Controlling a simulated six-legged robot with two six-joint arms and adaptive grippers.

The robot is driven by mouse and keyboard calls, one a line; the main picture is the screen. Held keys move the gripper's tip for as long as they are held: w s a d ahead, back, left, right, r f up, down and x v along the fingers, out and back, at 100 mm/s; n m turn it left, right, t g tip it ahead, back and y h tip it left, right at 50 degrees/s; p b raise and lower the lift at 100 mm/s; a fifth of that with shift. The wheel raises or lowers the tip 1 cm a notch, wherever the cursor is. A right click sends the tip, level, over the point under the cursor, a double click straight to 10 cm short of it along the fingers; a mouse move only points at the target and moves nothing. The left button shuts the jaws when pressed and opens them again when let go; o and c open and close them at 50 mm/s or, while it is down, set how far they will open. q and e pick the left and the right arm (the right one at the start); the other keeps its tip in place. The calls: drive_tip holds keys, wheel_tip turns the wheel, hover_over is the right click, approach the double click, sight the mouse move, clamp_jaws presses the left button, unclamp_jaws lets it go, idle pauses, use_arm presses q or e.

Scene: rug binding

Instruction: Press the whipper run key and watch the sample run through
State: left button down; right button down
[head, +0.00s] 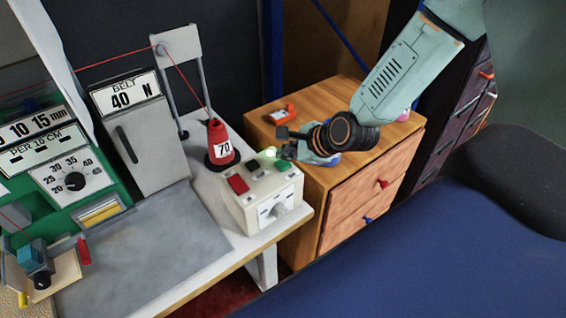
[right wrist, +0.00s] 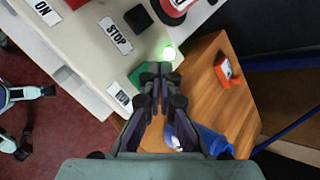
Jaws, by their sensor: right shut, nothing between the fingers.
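The whipper's control box (head: 270,212) stands at the table's right end. On top are a red key (head: 237,184), a dark key and a green key (head: 287,165). In the right wrist view the green key (right wrist: 138,76) lies beside the RUN label (right wrist: 120,97). A green lamp (right wrist: 168,52) glows near it. My right gripper (head: 284,144) is shut and empty, its fingertips (right wrist: 155,70) over the green key's edge. I cannot tell whether they touch it. My left gripper is not in view. A beige piece (head: 62,279), perhaps the sample, sits by the sewing head (head: 36,262).
A red thread cone (head: 221,140) marked 70 stands behind the box, its thread running up over a guide. A wooden drawer cabinet (head: 378,166) stands right, with an orange-red item (head: 284,115) on top. The green machine panel (head: 75,181) is left. The grey bed (head: 145,255) is largely clear.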

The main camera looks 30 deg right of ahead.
drive_tip(key=shift+f, duration=0.1)
idle(0.7)
drive_tip(key=shift+f+b, duration=0.35)
drive_tip(key=shift+b, duration=0.3)
